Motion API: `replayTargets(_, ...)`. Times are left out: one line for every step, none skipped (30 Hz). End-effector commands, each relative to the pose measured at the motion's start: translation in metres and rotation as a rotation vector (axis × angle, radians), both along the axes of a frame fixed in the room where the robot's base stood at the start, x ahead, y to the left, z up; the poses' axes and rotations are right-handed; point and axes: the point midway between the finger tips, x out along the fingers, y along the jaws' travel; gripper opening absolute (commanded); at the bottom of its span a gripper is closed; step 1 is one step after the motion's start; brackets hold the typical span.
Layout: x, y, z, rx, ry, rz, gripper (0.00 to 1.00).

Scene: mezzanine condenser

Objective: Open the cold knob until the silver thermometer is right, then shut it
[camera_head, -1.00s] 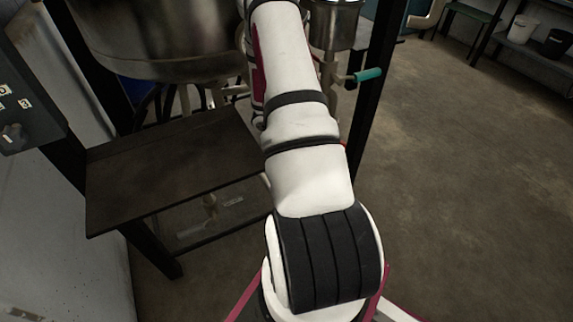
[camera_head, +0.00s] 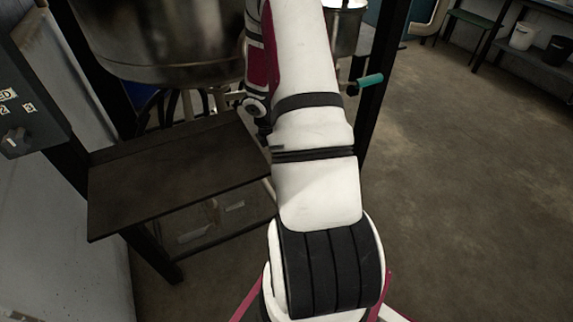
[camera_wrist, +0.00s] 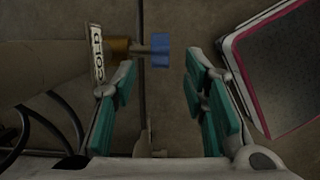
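The cold knob (camera_wrist: 160,50) is blue and sits on a brass stem (camera_wrist: 121,46) in the wrist view. A white label reading COLD (camera_wrist: 98,52) stands just left of it. My gripper (camera_wrist: 156,72) is open, its teal-padded fingers spread apart. Nothing is held. I cannot make out the silver thermometer in either view.
A large metal vessel (camera_head: 165,40) hangs above a dark shelf (camera_head: 175,175). A control box (camera_head: 28,100) is at the left. The floor (camera_head: 470,170) at the right is clear.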

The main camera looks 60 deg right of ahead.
Motion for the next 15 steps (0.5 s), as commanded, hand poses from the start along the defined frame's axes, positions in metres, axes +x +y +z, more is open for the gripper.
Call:
replayTargets(0.001,0.002,0.010,-0.001,-0.001,-0.001,0.40)
replayTargets(0.001,0.003,0.015,-0.001,-0.001,-0.002,0.40)
replayTargets(0.003,0.004,0.020,-0.002,-0.001,0.000,0.40)
replayTargets(0.003,0.005,0.024,-0.001,0.000,-0.001,0.40)
replayTargets(0.003,0.006,0.027,-0.001,0.000,-0.002,0.40)
replayTargets(0.004,0.007,0.031,-0.001,-0.001,-0.001,0.40)
replayTargets(0.004,0.007,0.033,-0.001,0.001,0.000,0.40)
replayTargets(0.005,0.008,0.035,0.001,0.001,0.000,0.40)
replayTargets(0.005,0.009,0.037,0.001,0.001,0.000,0.40)
replayTargets(0.005,0.009,0.038,0.001,0.002,0.000,0.40)
replayTargets(0.005,0.010,0.039,0.000,0.002,0.000,0.40)
replayTargets(0.005,0.010,0.040,0.000,0.002,0.000,0.40)
replayTargets(0.005,0.010,0.040,0.000,0.002,0.000,0.40)
replayTargets(0.005,0.010,0.040,0.000,0.002,0.000,0.40)
replayTargets(0.005,0.010,0.040,0.001,0.003,0.000,0.40)
